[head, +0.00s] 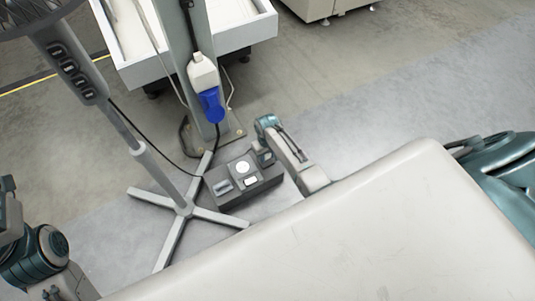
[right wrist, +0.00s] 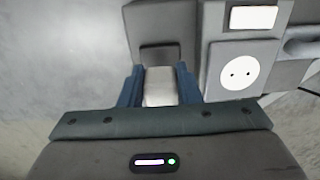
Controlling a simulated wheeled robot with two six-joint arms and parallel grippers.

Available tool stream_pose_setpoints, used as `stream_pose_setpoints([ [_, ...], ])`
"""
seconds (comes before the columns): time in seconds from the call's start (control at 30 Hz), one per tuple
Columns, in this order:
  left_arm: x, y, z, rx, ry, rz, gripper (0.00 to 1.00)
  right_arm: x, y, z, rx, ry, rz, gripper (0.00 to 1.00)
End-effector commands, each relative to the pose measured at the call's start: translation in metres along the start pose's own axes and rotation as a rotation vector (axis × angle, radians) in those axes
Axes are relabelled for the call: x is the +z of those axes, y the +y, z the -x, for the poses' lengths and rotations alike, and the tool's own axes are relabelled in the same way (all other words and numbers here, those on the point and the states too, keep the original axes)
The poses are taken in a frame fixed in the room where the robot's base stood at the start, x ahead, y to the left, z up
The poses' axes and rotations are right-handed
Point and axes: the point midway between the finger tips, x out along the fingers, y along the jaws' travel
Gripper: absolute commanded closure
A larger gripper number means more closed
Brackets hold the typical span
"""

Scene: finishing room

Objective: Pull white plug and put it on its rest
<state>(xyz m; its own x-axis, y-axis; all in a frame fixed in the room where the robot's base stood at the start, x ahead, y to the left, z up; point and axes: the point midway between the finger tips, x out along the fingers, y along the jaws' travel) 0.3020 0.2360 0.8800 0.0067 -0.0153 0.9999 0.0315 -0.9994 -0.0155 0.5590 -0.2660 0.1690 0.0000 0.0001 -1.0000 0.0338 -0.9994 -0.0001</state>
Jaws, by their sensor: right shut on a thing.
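The white plug (right wrist: 160,87) is between the blue fingers of my right gripper (right wrist: 160,90), which is shut on it. The plug is in front of a grey block with a dark recess (right wrist: 160,52), likely its rest; I cannot tell whether it touches. The round white socket (right wrist: 238,72), with two bare holes, is to the right of the plug. In the head view, the socket (head: 243,167) is on top of a dark grey box (head: 228,196). My right gripper (head: 265,152) is at the box's right end and hides the plug there. My left gripper is out of view.
A lamp stand (head: 184,207) with crossed feet is left of the box. Behind it, a post (head: 180,45) carries a white and blue connector (head: 206,88). Black cable runs by the stand. A white trough (head: 245,30) is behind. Floor to the right is clear.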

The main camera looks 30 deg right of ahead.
Motion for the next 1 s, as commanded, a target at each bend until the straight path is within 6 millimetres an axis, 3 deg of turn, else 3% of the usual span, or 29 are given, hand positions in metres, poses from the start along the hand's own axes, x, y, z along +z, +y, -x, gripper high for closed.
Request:
stream_pose_setpoints([
  [0.5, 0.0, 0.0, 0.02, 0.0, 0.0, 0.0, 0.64, 0.0, 0.0, -0.032, 0.0, 0.0, 0.0, 1.0],
  [0.93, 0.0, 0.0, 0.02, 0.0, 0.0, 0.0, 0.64, 0.0, 0.0, -0.033, 0.0, 0.0, 0.0, 1.0],
  [0.97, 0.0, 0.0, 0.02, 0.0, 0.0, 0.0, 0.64, 0.0, 0.0, -0.033, 0.0, 0.0, 0.0, 0.64],
  [1.0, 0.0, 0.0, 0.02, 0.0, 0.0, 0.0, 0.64, 0.0, 0.0, -0.033, 0.0, 0.0, 0.0, 0.56],
])
